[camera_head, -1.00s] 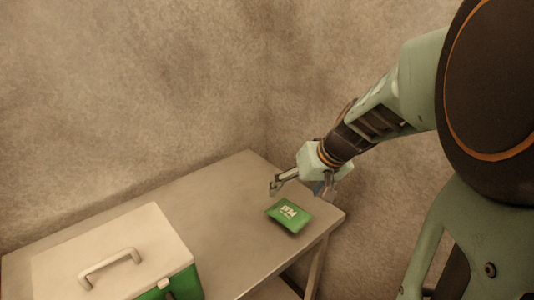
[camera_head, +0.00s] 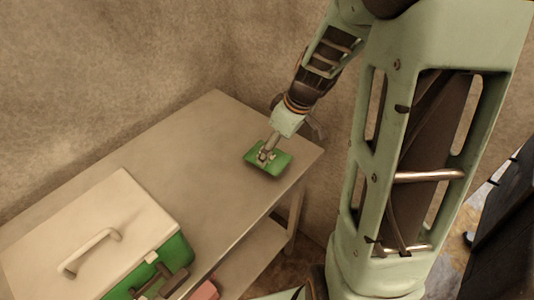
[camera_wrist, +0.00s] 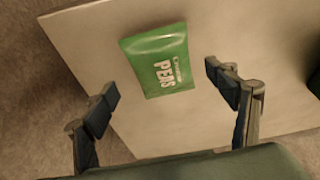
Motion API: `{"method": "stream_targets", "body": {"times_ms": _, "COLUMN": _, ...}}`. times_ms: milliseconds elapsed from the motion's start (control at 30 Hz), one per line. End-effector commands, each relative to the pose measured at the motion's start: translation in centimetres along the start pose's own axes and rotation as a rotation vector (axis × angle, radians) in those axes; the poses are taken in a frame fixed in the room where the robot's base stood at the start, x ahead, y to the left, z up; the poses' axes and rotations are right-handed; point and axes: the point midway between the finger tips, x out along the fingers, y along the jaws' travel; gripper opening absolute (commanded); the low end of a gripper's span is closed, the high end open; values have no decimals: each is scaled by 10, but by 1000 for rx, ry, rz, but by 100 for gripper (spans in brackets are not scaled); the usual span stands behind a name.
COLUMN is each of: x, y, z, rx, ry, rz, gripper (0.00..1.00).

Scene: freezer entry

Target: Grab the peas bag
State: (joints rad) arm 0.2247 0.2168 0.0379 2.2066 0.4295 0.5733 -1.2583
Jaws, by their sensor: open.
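The green peas bag (camera_head: 279,164) lies flat near the right end of the table (camera_head: 200,150). In the wrist view the peas bag (camera_wrist: 158,61) shows its white "PEAS" lettering. My gripper (camera_head: 266,155) is over the bag in the head view and hides part of it. In the wrist view my gripper (camera_wrist: 163,92) is open, with one dark fingertip on each side. The bag lies between and beyond the fingertips, and the fingers are not closed on it. I cannot tell the exact height of the fingertips above the bag.
A green cooler box (camera_head: 175,255) with a white lid (camera_head: 125,215) and handle stands at the left of the table. A reddish object (camera_head: 205,291) shows below the table's front edge. The table between the box and the bag is clear. Walls stand close behind.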

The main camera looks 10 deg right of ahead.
Motion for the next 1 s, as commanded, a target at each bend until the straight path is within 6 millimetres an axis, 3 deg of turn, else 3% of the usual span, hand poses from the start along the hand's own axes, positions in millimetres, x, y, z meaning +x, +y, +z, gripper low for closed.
{"method": "stream_targets", "body": {"times_ms": 300, "x": 40, "y": -3, "z": -5, "rx": 0, "ry": -2, "rz": -3, "gripper": 79}}
{"method": "stream_targets", "body": {"times_ms": 633, "x": 45, "y": -3, "z": -5, "rx": 0, "ry": 0, "rz": 0, "gripper": 79}}
{"method": "stream_targets", "body": {"times_ms": 1000, "x": 45, "y": -3, "z": -5, "rx": 0, "ry": 0, "rz": 0, "gripper": 39}}
